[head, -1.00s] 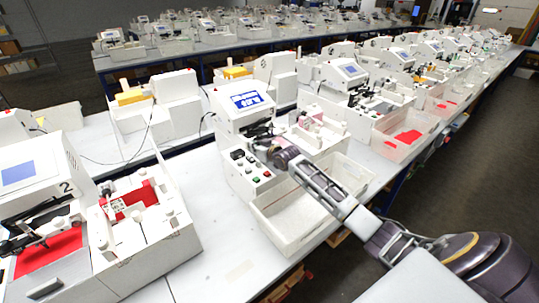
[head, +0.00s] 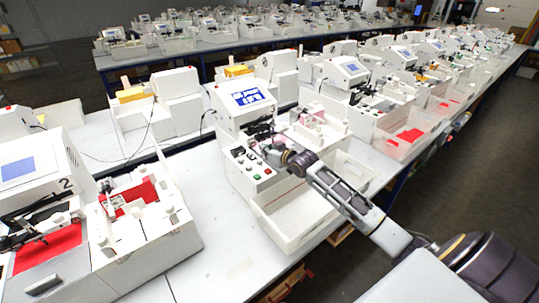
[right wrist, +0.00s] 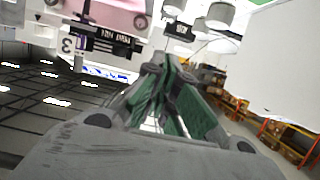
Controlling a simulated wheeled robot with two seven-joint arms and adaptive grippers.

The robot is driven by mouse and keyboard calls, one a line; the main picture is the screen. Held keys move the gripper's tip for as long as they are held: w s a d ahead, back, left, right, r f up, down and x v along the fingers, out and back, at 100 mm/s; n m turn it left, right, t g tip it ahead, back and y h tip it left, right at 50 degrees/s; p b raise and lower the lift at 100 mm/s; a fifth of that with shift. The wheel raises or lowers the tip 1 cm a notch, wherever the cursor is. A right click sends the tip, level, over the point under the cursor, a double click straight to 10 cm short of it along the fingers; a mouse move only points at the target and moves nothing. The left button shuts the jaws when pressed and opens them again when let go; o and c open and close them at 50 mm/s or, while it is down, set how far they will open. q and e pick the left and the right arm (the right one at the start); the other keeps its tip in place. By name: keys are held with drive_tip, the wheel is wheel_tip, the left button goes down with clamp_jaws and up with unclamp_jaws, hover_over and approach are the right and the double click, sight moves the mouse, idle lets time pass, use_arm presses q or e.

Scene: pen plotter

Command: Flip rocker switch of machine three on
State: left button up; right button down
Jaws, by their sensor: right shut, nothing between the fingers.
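Machine three (head: 228,108) is the white machine in the middle with a lit blue and white screen (head: 249,95). I cannot tell for sure which part is the rocker switch. My right gripper (head: 256,146) is shut and empty, just above and right of the upper panel. Its green-padded fingers meet in the right wrist view (right wrist: 160,66). Contact with the machine cannot be told. My left gripper is not in view.
An open white bin (head: 293,243) stands in front of machine three, below my right arm. Machine two (head: 40,170) with red sheets stands at the left. Bare table (head: 212,215) lies between them. More machines stand behind and to the right.

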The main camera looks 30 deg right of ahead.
drive_tip(key=shift+f+v, duration=0.15)
drive_tip(key=shift+v, duration=0.5)
drive_tip(key=shift+f+v, duration=0.15)
drive_tip(key=shift+v, duration=0.55)
drive_tip(key=shift+s, duration=0.1)
